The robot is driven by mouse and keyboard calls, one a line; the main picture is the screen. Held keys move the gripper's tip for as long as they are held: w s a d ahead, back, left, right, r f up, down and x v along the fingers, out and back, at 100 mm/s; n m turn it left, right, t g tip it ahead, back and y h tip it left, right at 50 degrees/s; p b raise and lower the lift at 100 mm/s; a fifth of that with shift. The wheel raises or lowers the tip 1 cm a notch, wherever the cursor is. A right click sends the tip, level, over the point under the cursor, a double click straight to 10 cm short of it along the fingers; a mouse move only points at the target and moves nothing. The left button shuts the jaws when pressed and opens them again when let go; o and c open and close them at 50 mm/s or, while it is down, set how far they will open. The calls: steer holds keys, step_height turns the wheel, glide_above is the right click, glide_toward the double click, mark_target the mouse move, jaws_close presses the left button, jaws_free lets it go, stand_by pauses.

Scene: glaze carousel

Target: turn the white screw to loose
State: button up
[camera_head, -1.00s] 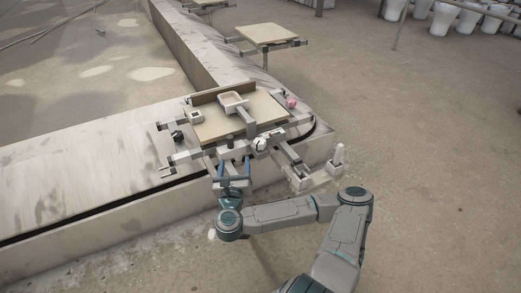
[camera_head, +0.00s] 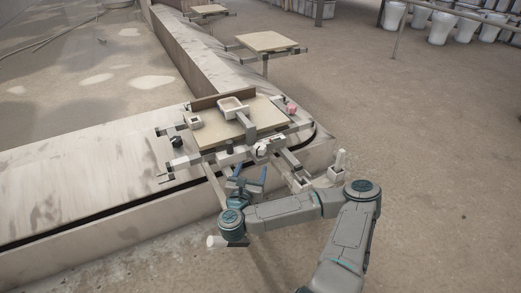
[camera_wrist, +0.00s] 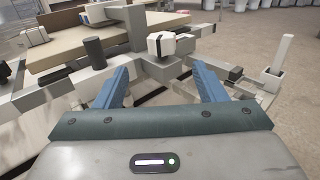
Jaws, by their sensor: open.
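The white screw (camera_head: 262,150) is a blocky white head with dark edges on the front frame of the glazing carriage. In the wrist view the white screw (camera_wrist: 172,44) stands just beyond my fingertips, slightly right of centre. My gripper (camera_head: 250,176) is in front of the frame, below and left of the screw in the head view. In the wrist view the two blue fingers of my gripper (camera_wrist: 160,70) are spread wide with nothing between them. They do not appear to touch the screw. Its rear side is hidden.
A dark cylinder (camera_wrist: 94,51) stands on the frame at left. A bracket with a pale upright post (camera_head: 339,162) sticks out at right.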

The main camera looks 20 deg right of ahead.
mark_target(258, 153)
steer(key=x, duration=0.1)
steer(key=p+x, duration=0.1)
steer(key=x, duration=0.1)
steer(key=shift+d+r+p, duration=0.15)
steer(key=shift+r+p, duration=0.1)
steer(key=shift+p, duration=0.15)
steer(key=b+x, duration=0.1)
steer(key=x, duration=0.7)
steer(key=shift+w+d+f+b, duration=0.15)
steer(key=shift+w+d+b, duration=0.1)
steer(key=shift+b, duration=0.1)
steer(key=shift+s, duration=0.1)
steer(key=c, duration=1)
